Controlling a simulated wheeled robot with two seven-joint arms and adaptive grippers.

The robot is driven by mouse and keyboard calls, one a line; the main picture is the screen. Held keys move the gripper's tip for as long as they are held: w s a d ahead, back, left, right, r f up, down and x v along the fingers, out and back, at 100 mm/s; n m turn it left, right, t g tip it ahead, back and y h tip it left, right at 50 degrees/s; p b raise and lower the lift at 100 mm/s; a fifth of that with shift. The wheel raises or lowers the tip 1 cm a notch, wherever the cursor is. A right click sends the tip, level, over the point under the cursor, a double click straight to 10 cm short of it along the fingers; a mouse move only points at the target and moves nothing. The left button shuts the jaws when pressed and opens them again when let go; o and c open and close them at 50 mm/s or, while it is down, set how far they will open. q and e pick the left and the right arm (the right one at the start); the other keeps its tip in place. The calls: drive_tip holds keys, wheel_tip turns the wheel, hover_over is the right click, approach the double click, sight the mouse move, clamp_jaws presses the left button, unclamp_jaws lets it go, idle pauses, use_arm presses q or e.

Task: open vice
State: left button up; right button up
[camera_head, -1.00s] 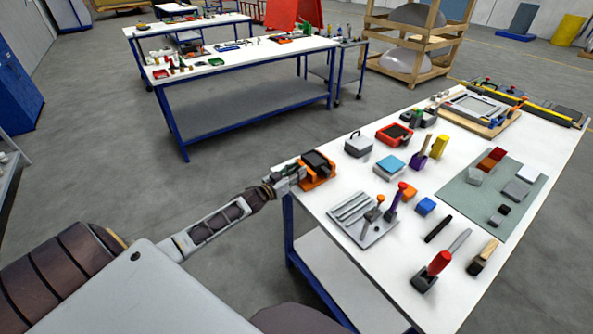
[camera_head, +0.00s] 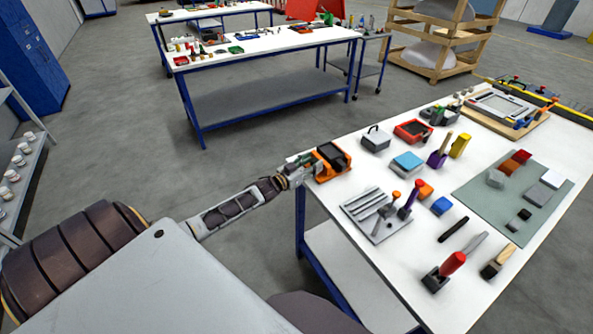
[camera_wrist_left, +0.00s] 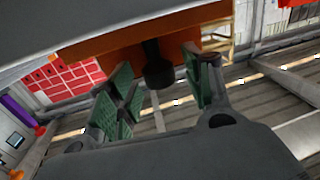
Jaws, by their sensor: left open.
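The vice (camera_head: 334,158) is orange with dark jaws on top and stands at the near left corner of the white workbench. My left gripper (camera_head: 303,170) is at the vice's left end. In the left wrist view, my left gripper (camera_wrist_left: 162,84) is open, with green pads on its fingers. A dark round screw end or handle (camera_wrist_left: 157,66) projects from the orange vice body (camera_wrist_left: 125,48) and shows between the fingers. I cannot tell whether the pads touch it. The vice jaw gap is not clear. My right gripper is in neither view.
Open floor lies left of the bench. A second table (camera_head: 250,48) stands behind.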

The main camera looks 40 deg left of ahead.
use_arm(q)
drive_tip(key=v, duration=1.1)
drive_tip(key=shift+s, duration=0.3)
idle(0.4)
idle(0.8)
